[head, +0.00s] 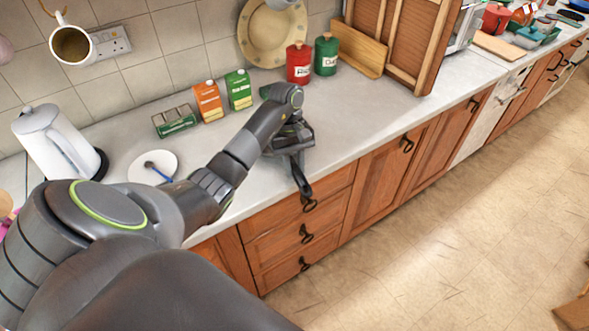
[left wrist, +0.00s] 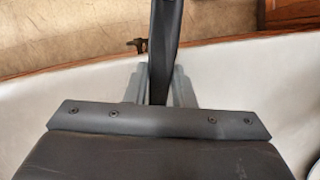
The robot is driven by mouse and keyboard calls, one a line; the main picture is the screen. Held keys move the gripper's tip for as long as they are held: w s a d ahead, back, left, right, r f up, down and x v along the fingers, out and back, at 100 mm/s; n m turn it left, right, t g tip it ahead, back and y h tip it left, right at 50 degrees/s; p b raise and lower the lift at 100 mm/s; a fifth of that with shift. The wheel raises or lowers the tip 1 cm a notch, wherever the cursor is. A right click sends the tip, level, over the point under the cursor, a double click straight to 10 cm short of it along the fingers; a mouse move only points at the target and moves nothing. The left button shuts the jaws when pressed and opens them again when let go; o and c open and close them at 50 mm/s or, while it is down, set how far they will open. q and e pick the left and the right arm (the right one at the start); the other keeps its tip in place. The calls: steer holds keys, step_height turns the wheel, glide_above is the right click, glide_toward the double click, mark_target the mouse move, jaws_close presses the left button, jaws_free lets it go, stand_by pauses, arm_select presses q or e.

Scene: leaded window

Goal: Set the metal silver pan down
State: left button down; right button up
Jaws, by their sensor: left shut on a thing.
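My left gripper (head: 294,148) is over the front part of the worktop, below the bent wrist of my left arm. It is shut on the pan's dark handle (head: 301,180), whose end sticks out past the worktop's front edge. In the left wrist view the dark handle (left wrist: 163,45) runs down between the two grey fingers of my left gripper (left wrist: 160,90). The silver body of the pan is not clearly seen; my wrist and gripper cover that area. I cannot tell whether the pan touches the worktop. My right gripper is not in view.
The grey worktop (head: 375,118) is clear to the right of my gripper. Behind stand cartons (head: 208,101), red (head: 299,64) and green (head: 326,55) canisters and a wooden rack (head: 392,35). A white kettle (head: 58,143) and a saucer (head: 143,166) are left.

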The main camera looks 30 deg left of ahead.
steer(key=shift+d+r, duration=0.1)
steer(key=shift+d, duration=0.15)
arm_select(q)
steer(key=c, duration=1.2)
jaws_free()
steer(key=shift+s, duration=0.1)
steer(key=shift+c, duration=0.2)
steer(key=p+v, duration=0.9)
steer(key=v, duration=0.3)
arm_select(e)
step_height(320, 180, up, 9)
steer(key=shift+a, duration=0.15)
arm_select(q)
steer(key=shift+d, duration=0.1)
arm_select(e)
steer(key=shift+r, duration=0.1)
